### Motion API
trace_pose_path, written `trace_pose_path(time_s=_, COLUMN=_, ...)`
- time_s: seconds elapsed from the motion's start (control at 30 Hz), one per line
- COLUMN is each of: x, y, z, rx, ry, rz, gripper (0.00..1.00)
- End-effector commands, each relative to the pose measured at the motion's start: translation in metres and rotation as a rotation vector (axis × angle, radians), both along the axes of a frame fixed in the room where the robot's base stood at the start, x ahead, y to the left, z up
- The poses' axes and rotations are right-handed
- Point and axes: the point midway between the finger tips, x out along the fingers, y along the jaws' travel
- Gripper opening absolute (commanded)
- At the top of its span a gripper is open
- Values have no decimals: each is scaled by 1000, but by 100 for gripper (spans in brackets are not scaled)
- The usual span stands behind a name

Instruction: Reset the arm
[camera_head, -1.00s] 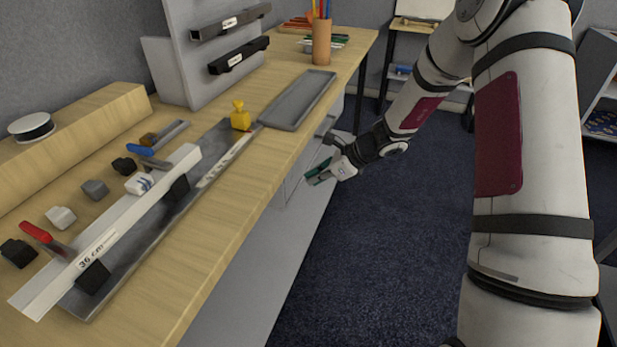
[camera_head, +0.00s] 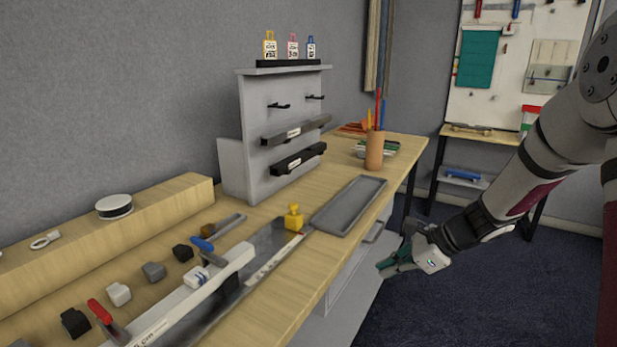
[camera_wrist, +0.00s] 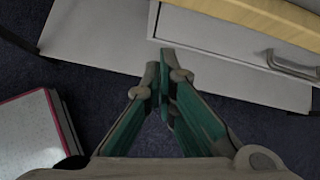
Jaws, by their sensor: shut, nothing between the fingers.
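My gripper (camera_head: 388,268) is at the right of the head view, beside the front edge of the wooden table and below the level of its top. Its green-sided fingers are together and hold nothing. In the wrist view my gripper (camera_wrist: 163,62) points at the floor and a grey-white drawer front (camera_wrist: 225,50) with a metal handle. My arm (camera_head: 520,180) reaches down to it from the upper right.
The table (camera_head: 300,305) carries a grey tray (camera_head: 348,205), a pencil cup (camera_head: 374,150), a yellow knob piece (camera_head: 293,218), a long bar (camera_head: 205,290) and several small blocks. A grey rack (camera_head: 250,125) stands behind. Dark carpet (camera_head: 450,305) right of the table is clear.

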Motion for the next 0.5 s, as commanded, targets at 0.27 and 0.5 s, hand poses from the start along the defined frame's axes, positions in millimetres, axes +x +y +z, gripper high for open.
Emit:
trace_pose_path(time_s=0.27, x=-86, y=40, z=108, rx=-278, ry=-203, rz=462, gripper=0)
trace_pose_path(time_s=0.5, x=-169, y=55, z=174, rx=-516, ry=-351, rz=841, gripper=0)
